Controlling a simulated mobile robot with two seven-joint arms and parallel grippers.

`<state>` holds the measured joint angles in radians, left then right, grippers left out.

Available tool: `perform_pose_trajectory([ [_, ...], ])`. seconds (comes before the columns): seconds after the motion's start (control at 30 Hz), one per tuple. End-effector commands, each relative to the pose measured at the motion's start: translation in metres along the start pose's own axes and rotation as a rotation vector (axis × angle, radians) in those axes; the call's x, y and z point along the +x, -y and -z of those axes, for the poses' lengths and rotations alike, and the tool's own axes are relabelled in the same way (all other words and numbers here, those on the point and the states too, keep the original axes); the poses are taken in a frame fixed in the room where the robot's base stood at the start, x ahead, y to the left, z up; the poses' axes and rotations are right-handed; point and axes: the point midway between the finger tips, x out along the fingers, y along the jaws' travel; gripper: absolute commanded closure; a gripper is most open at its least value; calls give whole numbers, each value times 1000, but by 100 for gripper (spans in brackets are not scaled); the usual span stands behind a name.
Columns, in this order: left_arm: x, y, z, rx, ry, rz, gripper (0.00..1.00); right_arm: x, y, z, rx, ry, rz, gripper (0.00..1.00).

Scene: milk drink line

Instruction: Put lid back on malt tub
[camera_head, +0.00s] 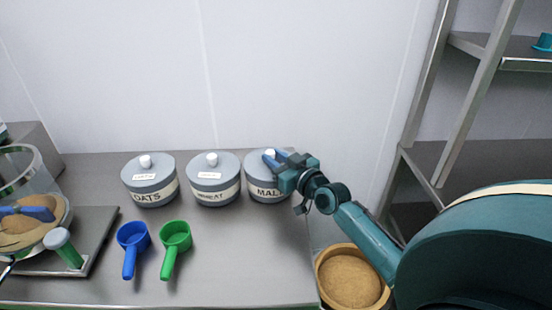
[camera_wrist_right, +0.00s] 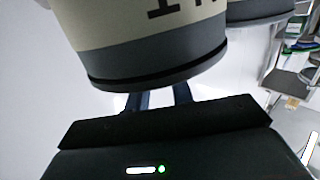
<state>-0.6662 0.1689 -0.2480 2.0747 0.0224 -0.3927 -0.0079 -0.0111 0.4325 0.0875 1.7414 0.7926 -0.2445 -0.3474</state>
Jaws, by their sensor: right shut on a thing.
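The malt tub (camera_head: 268,191) is the rightmost of a row of three grey tubs with cream label bands. Its grey lid sits level on top, with a pale knob (camera_head: 270,153). My right gripper (camera_head: 271,157) is shut on the lid's knob, coming in from the right. In the right wrist view the tub (camera_wrist_right: 150,25) appears upside down, with the dark lid rim (camera_wrist_right: 160,78) nearest the fingers. The fingers partly hide the knob, and I cannot tell if a thin gap remains under the lid. Blue bars (camera_head: 33,212) at the left edge may be my left gripper; their state is unclear.
The oats tub (camera_head: 150,190) and wheat tub (camera_head: 214,190) stand lidded to the left. A blue scoop (camera_head: 130,240) and green scoop (camera_head: 174,240) lie in front. A clear container (camera_head: 28,175) stands at far left. A round brown-filled bowl (camera_head: 350,280) and shelf rack (camera_head: 440,160) are at right.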

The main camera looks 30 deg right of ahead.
Motion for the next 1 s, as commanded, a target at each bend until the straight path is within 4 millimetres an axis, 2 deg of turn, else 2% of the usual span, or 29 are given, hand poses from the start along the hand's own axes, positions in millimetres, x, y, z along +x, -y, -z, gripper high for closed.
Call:
perform_pose_trajectory([
  [0.43, -1, 0, 1, -1, 0, 0, 27, 0, 0, -1, 0, 0, 0, 100],
  [0.47, -1, 0, 1, -1, 0, 0, 27, 0, 0, -1, 0, 0, 0, 76],
  [0.5, -1, 0, 1, -1, 0, 0, 27, 0, 0, -1, 0, 0, 0, 73],
  [0.77, -1, 0, 1, -1, 0, 0, 27, 0, 0, 0, 0, 0, 0, 51],
  [0.93, -1, 0, 1, -1, 0, 0, 27, 0, 0, -1, 0, 1, 0, 51],
  [1.0, -1, 0, 1, -1, 0, 0, 27, 0, 0, -1, 0, 1, 0, 45],
])
